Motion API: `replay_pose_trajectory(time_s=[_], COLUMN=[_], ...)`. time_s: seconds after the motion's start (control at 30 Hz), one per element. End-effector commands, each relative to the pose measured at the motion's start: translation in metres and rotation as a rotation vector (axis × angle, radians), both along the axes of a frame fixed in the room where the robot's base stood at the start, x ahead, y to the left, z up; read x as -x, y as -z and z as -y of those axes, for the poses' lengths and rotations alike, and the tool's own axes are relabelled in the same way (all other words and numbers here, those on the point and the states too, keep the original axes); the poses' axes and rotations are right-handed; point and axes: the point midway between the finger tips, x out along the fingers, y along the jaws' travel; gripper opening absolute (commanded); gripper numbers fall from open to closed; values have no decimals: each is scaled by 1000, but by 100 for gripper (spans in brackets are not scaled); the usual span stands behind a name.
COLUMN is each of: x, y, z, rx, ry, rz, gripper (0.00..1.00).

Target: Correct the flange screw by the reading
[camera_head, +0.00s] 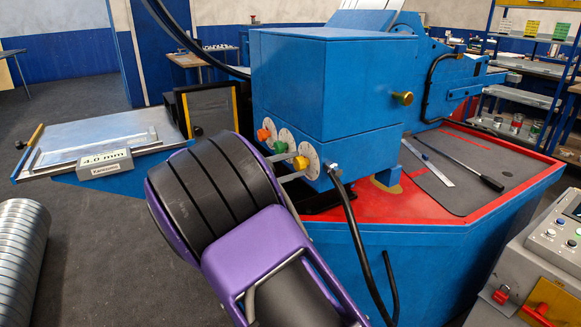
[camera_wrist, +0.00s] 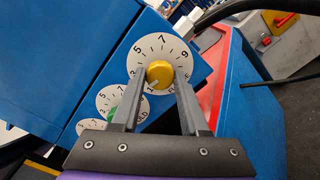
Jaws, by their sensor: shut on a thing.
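Three round white dials sit on the blue machine head (camera_head: 350,150), with an orange knob (camera_head: 264,134), a green knob (camera_head: 282,147) and a yellow knob (camera_head: 301,162). My gripper (camera_head: 292,167) is shut on the yellow knob, one finger on each side. In the wrist view the fingers hold the yellow knob (camera_wrist: 160,74) in front of its numbered dial (camera_wrist: 175,49); a mark near the knob's lower left seems close to the 1. The green knob (camera_wrist: 114,115) is partly hidden by a finger. A label sign (camera_head: 104,162) reads 4.0 mm; its smaller lower line is unclear.
The sign stands on a grey side table (camera_head: 100,140) at left. A black hose (camera_head: 350,215) hangs just right of the dials. A ruler (camera_head: 428,162) and a black-handled rod (camera_head: 470,168) lie on the red-edged machine top (camera_head: 420,200). A control panel (camera_head: 555,235) stands at right.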

Motion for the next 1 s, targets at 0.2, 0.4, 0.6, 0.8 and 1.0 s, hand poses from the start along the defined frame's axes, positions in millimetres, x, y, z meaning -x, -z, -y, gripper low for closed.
replay_pose_trajectory(time_s=[0.2, 0.4, 0.6, 0.8, 1.0], x=[0, 0, 1, 15, 43], y=[1, 0, 0, -1, 0], z=[-1, 0, -2, -24, -65], rx=[0, 0, 0, 1, 1], ry=[-1, -1, -1, -5, -6], rz=[-1, -1, -1, -1, -2], gripper=[62, 74, 74, 74, 74])
